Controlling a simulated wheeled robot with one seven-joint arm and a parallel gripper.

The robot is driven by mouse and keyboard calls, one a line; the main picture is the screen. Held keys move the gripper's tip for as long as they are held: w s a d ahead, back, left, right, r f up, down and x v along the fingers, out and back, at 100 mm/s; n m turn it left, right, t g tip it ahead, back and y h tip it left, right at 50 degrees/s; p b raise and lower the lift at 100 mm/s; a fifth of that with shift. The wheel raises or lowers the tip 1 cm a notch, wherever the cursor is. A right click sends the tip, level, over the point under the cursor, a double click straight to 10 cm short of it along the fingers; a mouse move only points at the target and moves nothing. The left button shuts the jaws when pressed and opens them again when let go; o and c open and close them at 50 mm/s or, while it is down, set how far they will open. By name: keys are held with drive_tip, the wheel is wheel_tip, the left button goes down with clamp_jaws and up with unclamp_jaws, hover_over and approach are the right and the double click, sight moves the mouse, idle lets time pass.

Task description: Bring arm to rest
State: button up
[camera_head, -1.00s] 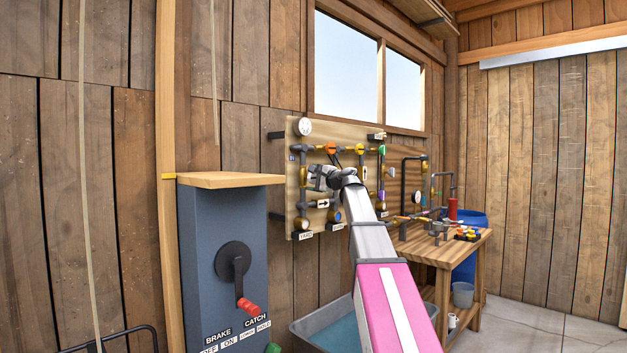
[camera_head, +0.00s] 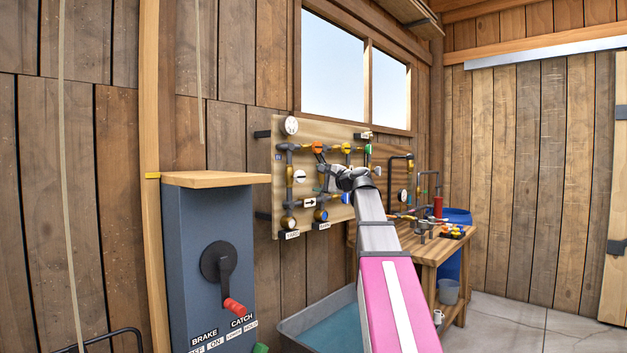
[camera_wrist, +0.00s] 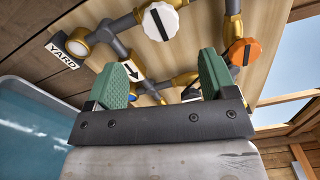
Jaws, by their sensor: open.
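My arm stretches up and away from the lower right of the head view, with a pink and white section and a grey section. My gripper (camera_head: 336,180) is at its far end, in front of the pipe board (camera_head: 262,190) on the wall. In the wrist view my gripper (camera_wrist: 165,78) shows two green-padded fingers standing wide apart with nothing between them. Beyond the fingers are the board's pipes, a white round valve knob (camera_wrist: 160,22) and an orange knob (camera_wrist: 245,52). Whether the fingers touch the board cannot be told.
A blue-grey cabinet (camera_head: 190,260) with a red-handled lever stands at the left. A grey tub (camera_head: 295,325) is below the board. A wooden workbench (camera_head: 435,252) with fittings is right of my arm. Open floor (camera_head: 530,325) lies at the right.

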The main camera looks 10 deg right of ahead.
drive_tip(key=shift+s+d, duration=0.1)
drive_tip(key=shift+s, duration=0.05)
drive_tip(key=s+a+f+n+g+h, duration=0.2)
drive_tip(key=f, duration=1.1)
drive_tip(key=s+a+f+n+g+h, duration=0.1)
drive_tip(key=s+a+f+n+g, duration=0.15)
drive_tip(key=f, duration=1.15)
drive_tip(key=s+a+f+n+g+h, duration=0.1)
drive_tip(key=s+a+f+g+h, duration=0.15)
drive_tip(key=f, duration=1.05)
drive_tip(key=s+f+n+g+h, duration=0.2)
drive_tip(key=s+f+n+g, duration=0.1)
drive_tip(key=s+f, duration=0.7)
drive_tip(key=s+f+n+g+h, duration=0.3)
drive_tip(key=s+f, duration=0.8)
drive_tip(key=f, duration=0.6)
drive_tip(key=shift+n+g, duration=0.8)
drive_tip(key=shift+n, duration=0.05)
